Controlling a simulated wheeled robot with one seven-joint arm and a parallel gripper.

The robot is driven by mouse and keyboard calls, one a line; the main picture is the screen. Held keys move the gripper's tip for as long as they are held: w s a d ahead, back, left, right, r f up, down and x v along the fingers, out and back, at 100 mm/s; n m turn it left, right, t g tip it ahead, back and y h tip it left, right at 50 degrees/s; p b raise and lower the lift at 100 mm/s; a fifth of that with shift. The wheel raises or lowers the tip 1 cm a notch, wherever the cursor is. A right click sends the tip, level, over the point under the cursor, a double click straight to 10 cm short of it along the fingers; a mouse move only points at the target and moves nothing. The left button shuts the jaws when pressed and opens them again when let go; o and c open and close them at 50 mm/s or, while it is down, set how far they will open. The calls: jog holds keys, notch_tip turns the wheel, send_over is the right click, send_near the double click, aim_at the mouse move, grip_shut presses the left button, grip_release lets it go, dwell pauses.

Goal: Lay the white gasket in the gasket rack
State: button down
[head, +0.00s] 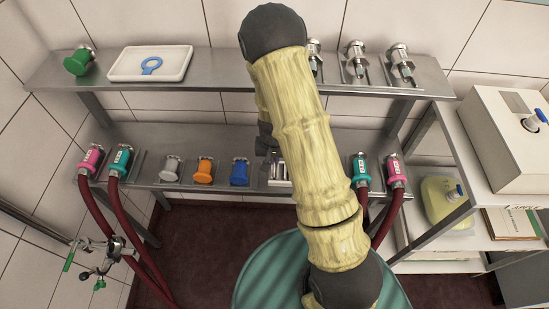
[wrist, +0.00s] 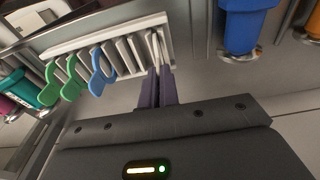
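The gasket rack (wrist: 125,48) is a pale slotted rack. In the wrist view it holds two green gaskets (wrist: 72,78) and a blue gasket (wrist: 102,72) in its left slots. My gripper (wrist: 157,84) has its two purple-grey fingers close together at the rack's right end. A thin white piece (wrist: 156,48), seen edge-on and seemingly the white gasket, stands between the fingertips and among the right slots. Whether it rests on the slot floor cannot be told. In the head view my arm hides most of the rack and gripper.
A white tray (head: 118,69) with a blue ring (head: 151,66) lies on the upper shelf beside a green cap (head: 78,61). Grey, orange and blue caps (head: 240,172) stand left of the rack on the lower shelf. Hosed pink and teal nozzles flank both ends.

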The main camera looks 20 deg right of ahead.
aim_at(274, 174)
jog(key=shift+f, duration=0.25)
dwell(0.3)
jog(key=c, duration=1.6)
grip_release()
jog(key=shift+r, duration=0.2)
jog(key=r, duration=0.5)
jog(key=s+r, duration=0.1)
jog(key=r, duration=0.5)
jog(key=s+a+r, duration=0.1)
jog(key=r, duration=0.5)
jog(key=shift+s, duration=0.15)
jog(key=s+r+n, duration=0.1)
jog(key=s, duration=0.3)
jog(key=s+r+n, duration=0.1)
jog(key=s, duration=0.3)
jog(key=s+d+r+n+t, duration=0.1)
jog(key=s+r, duration=0.1)
jog(key=s, duration=0.1)
jog(key=shift+s+n+y, duration=0.3)
jog(key=shift+s+n, duration=0.1)
